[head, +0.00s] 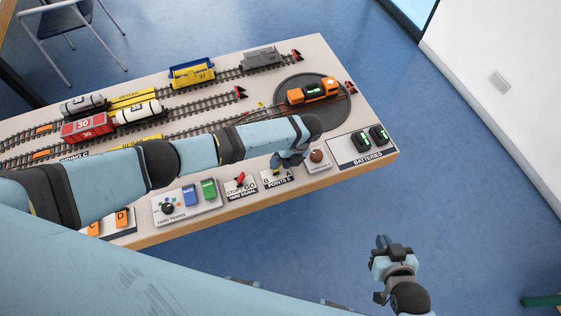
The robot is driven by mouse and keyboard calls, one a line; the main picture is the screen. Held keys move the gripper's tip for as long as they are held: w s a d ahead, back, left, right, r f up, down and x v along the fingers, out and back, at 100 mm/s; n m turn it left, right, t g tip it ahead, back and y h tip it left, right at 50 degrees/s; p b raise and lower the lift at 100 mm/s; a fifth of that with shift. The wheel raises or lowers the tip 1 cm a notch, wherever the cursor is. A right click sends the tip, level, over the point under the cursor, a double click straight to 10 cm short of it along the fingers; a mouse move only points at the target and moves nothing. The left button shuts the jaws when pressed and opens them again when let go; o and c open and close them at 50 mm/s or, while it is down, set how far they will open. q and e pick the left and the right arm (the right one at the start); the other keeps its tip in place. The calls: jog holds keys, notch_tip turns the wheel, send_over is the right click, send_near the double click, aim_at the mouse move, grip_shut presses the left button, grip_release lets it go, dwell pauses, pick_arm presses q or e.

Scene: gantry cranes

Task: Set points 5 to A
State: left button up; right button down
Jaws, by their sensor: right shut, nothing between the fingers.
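The points 5 panel (279,183) is a small white plate on the front edge of the layout board. It is marked B on its left and A on its right. My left gripper (277,167) is right over this panel, with its fingers down at the lever. The lever is mostly hidden by the gripper, so I cannot tell which letter it leans to or whether the fingers touch it. The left fingers are too small and covered to judge. My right gripper (381,242) is shut and empty, off the board over the blue floor.
A signal panel (240,187) is left of points 5, and a panel with a brown knob (317,157) is right of it. Batteries (361,142) sit at the right corner. An orange locomotive (313,91) stands on the turntable (338,108). My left arm crosses the board.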

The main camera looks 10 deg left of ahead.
pick_arm(q)
jog(key=b+v, duration=0.1)
jog(key=v, duration=1.2)
jog(key=shift+r, duration=0.15)
jog(key=s+d+f+n+t+h, duration=0.4)
jog(key=s+d+f+n+h, duration=0.2)
jog(key=s+f+n+h, duration=0.4)
jog(key=s+a+r+n+t+y, duration=0.1)
jog(key=s+a+r+n+t, duration=0.1)
jog(key=s+a+n+t, duration=0.3)
jog(key=s+a+r+n+t+y+p, duration=0.1)
jog(key=s+a+r+n+t, duration=0.2)
jog(key=s+a+n+t, duration=0.2)
jog(key=s+a+n, duration=0.3)
jog(key=a+n, duration=0.3)
jog(key=a, duration=0.4)
jog(key=shift+r, duration=0.25)
jog(key=shift+s, duration=0.15)
